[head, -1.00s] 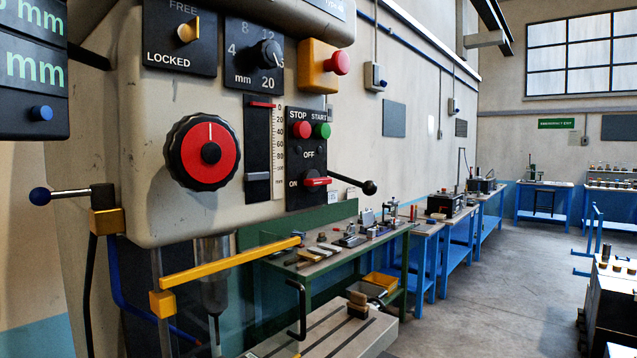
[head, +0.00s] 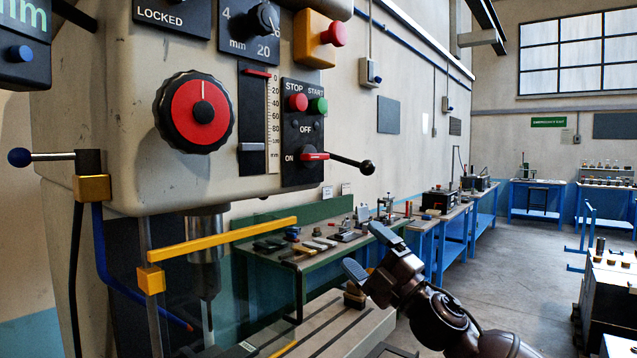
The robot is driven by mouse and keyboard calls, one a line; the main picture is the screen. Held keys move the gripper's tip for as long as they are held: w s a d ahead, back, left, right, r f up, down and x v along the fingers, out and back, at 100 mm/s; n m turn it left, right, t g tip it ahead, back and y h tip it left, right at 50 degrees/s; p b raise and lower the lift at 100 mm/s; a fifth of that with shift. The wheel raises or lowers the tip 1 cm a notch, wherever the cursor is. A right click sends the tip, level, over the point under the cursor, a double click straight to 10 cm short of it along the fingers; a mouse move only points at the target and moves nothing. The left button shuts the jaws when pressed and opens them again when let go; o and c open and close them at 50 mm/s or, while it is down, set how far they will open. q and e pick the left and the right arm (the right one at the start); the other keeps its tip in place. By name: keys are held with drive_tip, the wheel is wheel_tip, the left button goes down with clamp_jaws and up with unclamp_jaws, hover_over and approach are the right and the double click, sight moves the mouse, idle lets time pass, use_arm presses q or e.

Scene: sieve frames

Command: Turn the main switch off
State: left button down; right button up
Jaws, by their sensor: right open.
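The main switch (head: 315,156) is a red handle on a black panel (head: 304,178) on the drill press. Its handle lies level, in line with the ON label; the OFF label is above it. The red stop button (head: 298,102) and green start button (head: 318,104) sit higher on the same panel. My right gripper (head: 370,252) comes in from the lower right, below and right of the switch. Its two grey fingertips are apart, with nothing between them, and it touches nothing that I can see. My left gripper is not in view.
A black-knobbed lever (head: 366,167) sticks out right of the switch, above my right gripper. A red mushroom button on a yellow box (head: 314,39) is above the panel. A yellow bar (head: 222,240) crosses below the machine head. A workbench (head: 318,258) with tools stands behind.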

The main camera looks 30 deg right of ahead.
drive_tip(key=s+a+r+n+g+y, duration=0.2)
drive_tip(key=r+n+y, duration=0.2)
drive_tip(key=r+n, duration=0.2)
drive_tip(key=s+a+r+n+g+y, duration=0.1)
drive_tip(key=a+r+n+g+y, duration=0.1)
drive_tip(key=r+n+y, duration=0.3)
drive_tip(key=n+g+h+b, duration=0.2)
drive_tip(key=n+h, duration=0.7)
drive_tip(key=h, duration=0.1)
approach(320, 157)
drive_tip(key=p+x, duration=0.1)
drive_tip(key=x, duration=0.8)
drive_tip(key=shift+w+r, duration=0.1)
drive_tip(key=shift+w+a+p, duration=0.2)
drive_tip(key=shift+w+p, duration=0.1)
drive_tip(key=shift+w, duration=0.1)
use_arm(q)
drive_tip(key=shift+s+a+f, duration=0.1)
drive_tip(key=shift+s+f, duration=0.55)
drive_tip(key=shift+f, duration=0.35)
